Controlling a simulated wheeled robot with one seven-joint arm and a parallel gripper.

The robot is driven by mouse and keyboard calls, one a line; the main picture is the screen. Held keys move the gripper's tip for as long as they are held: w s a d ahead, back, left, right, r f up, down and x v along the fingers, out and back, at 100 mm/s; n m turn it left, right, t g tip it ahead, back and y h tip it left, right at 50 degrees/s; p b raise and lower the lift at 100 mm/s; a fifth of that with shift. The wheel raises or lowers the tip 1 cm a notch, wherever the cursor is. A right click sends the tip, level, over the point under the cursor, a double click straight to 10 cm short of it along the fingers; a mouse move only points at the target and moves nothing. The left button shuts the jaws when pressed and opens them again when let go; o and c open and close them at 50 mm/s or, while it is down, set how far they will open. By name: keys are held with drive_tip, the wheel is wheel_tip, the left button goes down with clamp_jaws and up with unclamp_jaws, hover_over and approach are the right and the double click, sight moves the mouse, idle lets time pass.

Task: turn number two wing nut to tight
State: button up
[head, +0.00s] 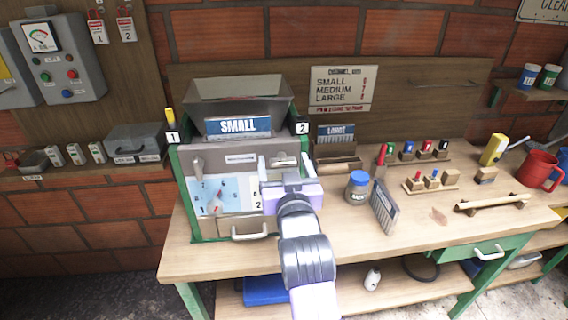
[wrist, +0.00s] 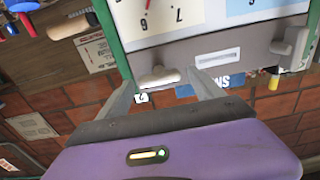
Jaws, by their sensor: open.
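The number two wing nut (wrist: 158,78) is a pale two-winged knob on the grey front panel, near the tag "2" (wrist: 141,97). Its wings lie roughly level in the wrist view. My gripper (wrist: 162,84) is open, with one finger on each side of this nut. I cannot tell whether a finger touches it. In the head view my gripper (head: 283,166) is at the machine's upper right front, below the tag "2" (head: 302,128), and partly covers that area. The number one wing nut (head: 198,165) is at the upper left, and also shows in the wrist view (wrist: 288,45).
The machine has a hopper with a "SMALL" sign (head: 238,126), a dial sheet (head: 218,197) and a lower handle (head: 250,232). A blue-lidded jar (head: 358,186) and a grey comb-like plate (head: 384,207) stand right of my arm. The front right bench top is mostly clear.

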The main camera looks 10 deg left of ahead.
drive_tip(key=c, duration=1.4)
drive_tip(key=shift+f+m+b, duration=0.1)
drive_tip(key=shift+m+b, duration=0.2)
drive_tip(key=shift+b, duration=0.05)
drive_tip(key=m+b, duration=0.2)
drive_tip(key=shift+f+m+b, duration=0.1)
drive_tip(key=shift+m+b, duration=0.25)
drive_tip(key=shift+m, duration=0.05)
drive_tip(key=m+b, duration=0.4)
drive_tip(key=m, duration=0.1)
drive_tip(key=shift+d, duration=0.15)
drive_tip(key=m+b, duration=0.3)
drive_tip(key=m, duration=0.2)
drive_tip(key=shift+f, duration=0.15)
drive_tip(key=shift+d+m+b, duration=0.1)
drive_tip(key=shift+m+b, duration=1.05)
drive_tip(key=shift+m, duration=1.05)
